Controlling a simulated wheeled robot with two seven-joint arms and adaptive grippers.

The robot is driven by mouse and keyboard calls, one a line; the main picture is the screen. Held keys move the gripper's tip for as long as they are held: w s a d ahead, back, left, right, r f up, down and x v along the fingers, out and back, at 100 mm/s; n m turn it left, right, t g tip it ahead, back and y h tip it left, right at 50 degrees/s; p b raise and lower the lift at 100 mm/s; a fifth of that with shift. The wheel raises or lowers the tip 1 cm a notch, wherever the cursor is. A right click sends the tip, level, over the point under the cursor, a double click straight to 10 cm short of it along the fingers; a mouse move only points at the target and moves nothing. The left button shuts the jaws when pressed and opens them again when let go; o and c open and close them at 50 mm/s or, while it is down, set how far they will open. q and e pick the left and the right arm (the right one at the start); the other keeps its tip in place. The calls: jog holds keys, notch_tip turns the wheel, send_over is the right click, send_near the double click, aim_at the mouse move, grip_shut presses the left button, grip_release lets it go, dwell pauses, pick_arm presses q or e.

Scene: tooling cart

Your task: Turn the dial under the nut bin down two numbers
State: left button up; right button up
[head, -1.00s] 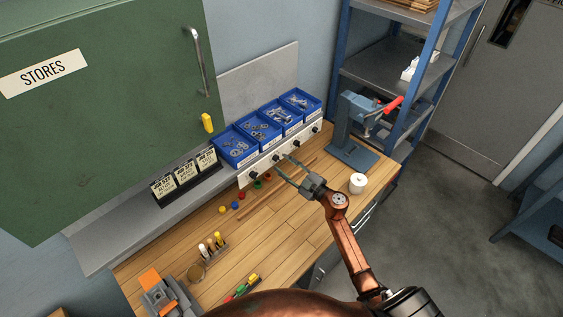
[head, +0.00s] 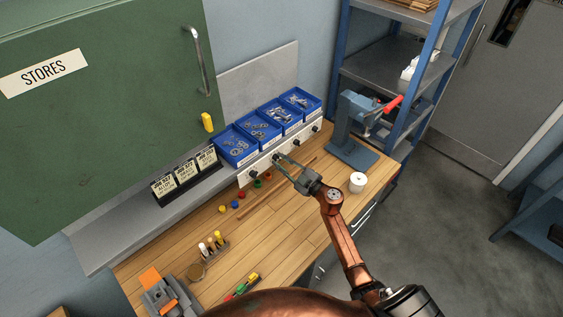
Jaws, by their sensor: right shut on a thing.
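A white dial panel (head: 244,181) with several black dials runs below a row of blue bins. My right gripper (head: 279,161) is shut on the second dial from the left (head: 275,157), below the second bin (head: 260,127). That bin holds small grey hardware that may be nuts; the leftmost bin (head: 238,150) holds ring-like pieces. The parts are too small to tell surely. The leftmost dial (head: 253,175) and the rightmost dial (head: 316,129) are clear of the gripper. The dial numbers cannot be read. My left gripper is not in view.
Coloured caps (head: 235,204) and a thin wooden rod (head: 258,203) lie on the bench near the panel. A white roll (head: 357,182) stands right of my right wrist, and a blue press (head: 353,135) stands behind it. Job cards (head: 185,172) stand left of the bins.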

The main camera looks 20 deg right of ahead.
jog(key=shift+n, duration=0.3)
grip_shut()
jog(key=shift+f+n+b, duration=0.2)
jog(key=shift+n+b, duration=1.9)
jog(key=shift+n, duration=1.7)
jog(key=shift+f+n+b, duration=0.15)
jog(key=shift+n+b, duration=1.95)
jog(key=shift+n, duration=1.7)
jog(key=o, duration=0.9)
grip_release()
jog(key=shift+o, duration=0.2)
